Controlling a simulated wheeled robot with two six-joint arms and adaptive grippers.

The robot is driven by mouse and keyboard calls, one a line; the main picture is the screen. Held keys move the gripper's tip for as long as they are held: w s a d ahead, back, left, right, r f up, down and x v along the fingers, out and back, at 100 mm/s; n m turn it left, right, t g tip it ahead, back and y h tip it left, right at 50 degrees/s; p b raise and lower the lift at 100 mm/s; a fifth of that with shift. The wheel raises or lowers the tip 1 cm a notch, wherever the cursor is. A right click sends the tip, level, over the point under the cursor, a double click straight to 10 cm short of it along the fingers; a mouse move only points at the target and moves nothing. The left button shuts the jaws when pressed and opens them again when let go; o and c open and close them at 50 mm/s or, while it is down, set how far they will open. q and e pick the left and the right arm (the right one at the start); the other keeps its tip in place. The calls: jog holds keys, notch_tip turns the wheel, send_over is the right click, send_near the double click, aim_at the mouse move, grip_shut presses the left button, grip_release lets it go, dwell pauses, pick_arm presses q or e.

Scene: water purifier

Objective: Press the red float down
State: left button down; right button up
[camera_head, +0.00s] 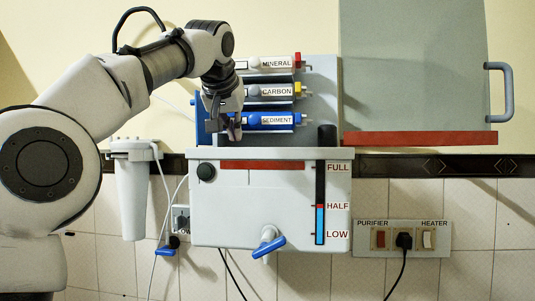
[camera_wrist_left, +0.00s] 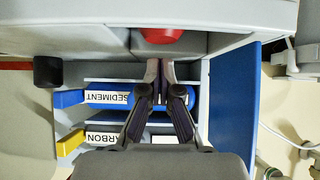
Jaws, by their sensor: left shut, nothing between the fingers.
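The red float (camera_wrist_left: 160,35) shows in the left wrist view as a rounded red piece in an opening of the purifier's grey tank (camera_wrist_left: 60,14). Part of it is cut off by the tank's edge, and I cannot make it out in the head view. My left gripper (camera_head: 235,130) is in front of the filter rack, just above the tank. In the left wrist view its fingers (camera_wrist_left: 160,68) are shut and empty. The fingertips point toward the float, with a visible gap in the picture. My right gripper is not in view.
The sediment (camera_head: 275,121), carbon (camera_head: 275,91) and mineral (camera_head: 275,63) filters sit beside and behind my gripper. A blue side panel (camera_wrist_left: 235,105) flanks it. A dark knob (camera_head: 327,135) stands right. The grey cover (camera_head: 410,70) is swung open at right. A blue-handled tap (camera_head: 268,246) is below.

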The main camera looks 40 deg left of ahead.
pick_arm(q)
jog(key=shift+s, duration=0.1)
jog(key=shift+w+a+f, duration=0.1)
jog(key=shift+w, duration=0.25)
jog(key=shift+s+f, duration=0.1)
jog(key=shift+s, duration=0.1)
jog(key=shift+w+f+b, duration=0.1)
jog(key=shift+f+b, duration=0.2)
jog(key=shift+b, duration=0.15)
